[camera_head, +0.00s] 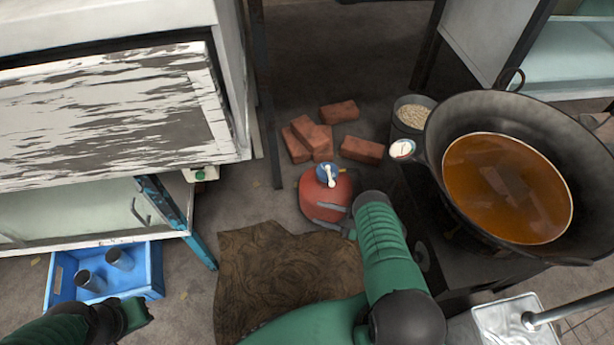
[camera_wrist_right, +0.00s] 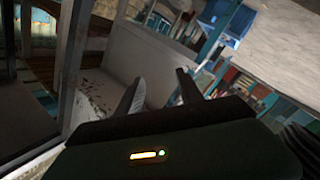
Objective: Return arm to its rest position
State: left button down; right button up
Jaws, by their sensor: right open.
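My right arm, green with black joints, reaches up from the bottom of the head view. Its gripper (camera_head: 319,212) has two grey fingers spread apart, in front of a red round vessel (camera_head: 312,189) with a blue top on the floor. Whether they touch it cannot be told. In the right wrist view the open gripper (camera_wrist_right: 158,84) has nothing between its fingers. Part of my left arm shows at the bottom left; its fingers are not visible. A large dark pan (camera_head: 455,120) with orange-brown liquid (camera_head: 505,190) stands at the right.
Several red bricks (camera_head: 361,150) lie on the floor behind the vessel. A grey container (camera_head: 411,115) of pale pieces stands beside the pan. A brown sack (camera_head: 285,265) lies below the vessel. A blue crate (camera_head: 155,268) holds grey cups. A peeling white cabinet (camera_head: 110,110) fills the left.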

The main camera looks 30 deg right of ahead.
jog(key=w+d+r+m+h, duration=0.2)
jog(key=w+d+r+h, duration=0.2)
jog(key=w, duration=0.3)
jog(key=w+d+r+m+h, duration=0.2)
jog(key=w+d+r+h, duration=0.15)
jog(key=w, duration=0.35)
jog(key=w+r+m+g+h, duration=0.2)
jog(key=w+r+m+h, duration=0.3)
jog(key=r, duration=0.5)
jog(key=s+a+r+m+g+y, duration=0.1)
jog(key=s+a+r+m+g, duration=0.3)
jog(key=s+a, duration=0.95)
jog(key=s+a+r+m+g, duration=0.3)
jog(key=s+a+r+g, duration=0.2)
jog(key=s+a, duration=0.8)
jog(key=w+d+p+v, duration=0.2)
jog(key=p+v, duration=1.2)
jog(key=p, duration=0.1)
jog(key=w+d+r+p+v, duration=0.1)
jog(key=w+d+p+v, duration=0.1)
jog(key=p+v, duration=1.3)
jog(key=shift+w, duration=0.45)
